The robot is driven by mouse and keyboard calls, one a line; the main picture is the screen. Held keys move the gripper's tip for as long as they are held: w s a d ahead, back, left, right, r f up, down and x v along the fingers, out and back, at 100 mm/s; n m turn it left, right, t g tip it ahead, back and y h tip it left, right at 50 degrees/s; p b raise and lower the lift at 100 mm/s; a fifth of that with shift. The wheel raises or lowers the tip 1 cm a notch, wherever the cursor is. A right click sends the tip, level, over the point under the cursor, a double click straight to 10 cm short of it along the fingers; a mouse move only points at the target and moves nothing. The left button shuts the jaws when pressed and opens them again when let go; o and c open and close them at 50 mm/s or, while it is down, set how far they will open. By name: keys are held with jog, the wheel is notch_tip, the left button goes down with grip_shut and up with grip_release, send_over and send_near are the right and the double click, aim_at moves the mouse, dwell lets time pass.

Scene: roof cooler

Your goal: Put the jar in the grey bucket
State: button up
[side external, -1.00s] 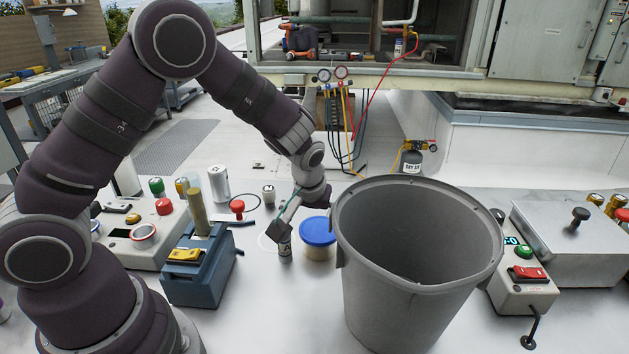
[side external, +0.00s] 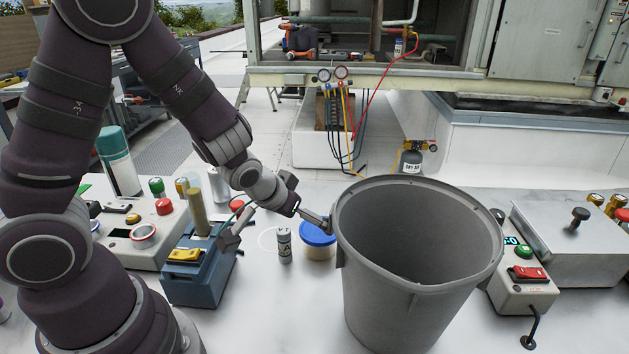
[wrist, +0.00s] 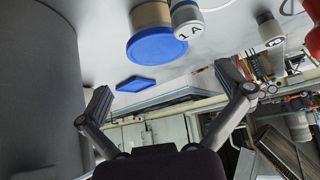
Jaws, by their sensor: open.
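The jar (side external: 317,252) has a wide blue lid and a tan body and stands upright on the white surface, just left of the grey bucket (side external: 405,300). In the wrist view, the jar (wrist: 152,14) shows at the top with its blue lid toward me. My gripper (side external: 275,231) is open and empty, its fingers spread wide. It is near the jar, with one finger by the lid and the bucket's rim and the other over the blue-grey box. In the wrist view, the space between my fingertips (wrist: 165,86) is empty. The bucket's inside is only partly visible.
A small grey labelled can (side external: 284,246) stands close to the jar's left. A blue-grey box (side external: 203,275) with a yellow switch lies further left. A control box with a red switch (side external: 528,272) is right of the bucket. The front surface is clear.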

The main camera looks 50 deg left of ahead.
jog(key=shift+m+t, duration=0.4)
jog(key=x, duration=0.9)
jog(key=shift+w+d+f, duration=0.1)
jog(key=shift+f, duration=0.1)
jog(key=shift+c, duration=0.3)
jog(key=c, duration=1)
